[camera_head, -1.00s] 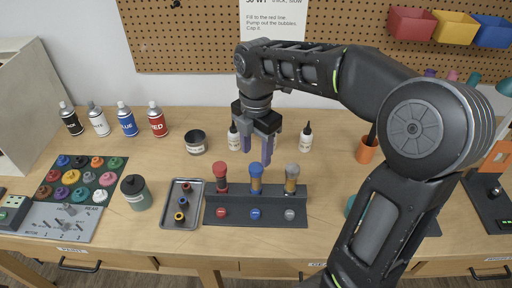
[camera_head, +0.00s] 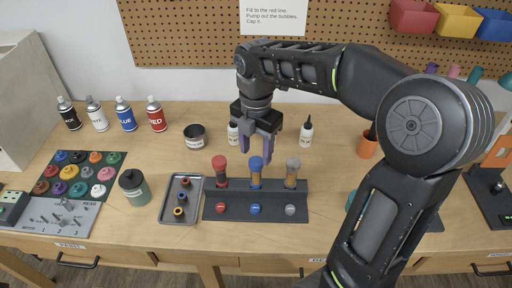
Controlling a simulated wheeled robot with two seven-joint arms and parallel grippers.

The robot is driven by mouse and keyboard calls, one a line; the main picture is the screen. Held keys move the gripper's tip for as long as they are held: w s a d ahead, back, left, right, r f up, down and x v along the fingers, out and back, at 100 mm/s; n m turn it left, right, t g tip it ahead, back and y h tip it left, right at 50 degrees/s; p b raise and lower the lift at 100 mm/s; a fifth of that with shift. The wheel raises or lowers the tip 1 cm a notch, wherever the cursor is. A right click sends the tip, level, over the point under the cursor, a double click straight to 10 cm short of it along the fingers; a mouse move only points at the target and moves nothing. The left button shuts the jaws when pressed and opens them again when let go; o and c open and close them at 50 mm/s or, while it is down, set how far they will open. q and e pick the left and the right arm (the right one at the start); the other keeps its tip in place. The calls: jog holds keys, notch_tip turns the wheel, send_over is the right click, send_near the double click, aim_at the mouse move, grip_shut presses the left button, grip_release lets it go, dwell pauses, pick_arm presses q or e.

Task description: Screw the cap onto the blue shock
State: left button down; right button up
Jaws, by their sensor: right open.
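The blue shock (camera_head: 256,178) stands upright in the middle of a dark rack (camera_head: 214,212), between a red-topped shock (camera_head: 220,172) and a grey-topped one (camera_head: 291,173). Its top end is blue; I cannot tell whether that blue part is a separate cap. My right gripper (camera_head: 258,154) points down at the blue shock's top, with its fingers apart and nothing seen between them. The fingertips overlap the blue top in the picture; I cannot tell if they touch it. My left gripper is not in view.
A grey tray (camera_head: 196,206) with small coloured rings lies left of the rack. A green jar (camera_head: 134,188), an open tin (camera_head: 195,137), spray cans (camera_head: 126,115) and small bottles (camera_head: 306,131) stand around. My right arm covers the table's right part.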

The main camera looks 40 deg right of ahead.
jog(key=shift+f, duration=0.1)
jog(key=shift+f+b, duration=1.05)
jog(key=shift+f, duration=0.25)
jog(key=shift+c, duration=0.2)
grip_shut()
jog(key=m, duration=0.4)
dwell(0.4)
jog(key=shift+m, duration=1)
jog(key=m, duration=0.2)
jog(key=shift+m, duration=0.3)
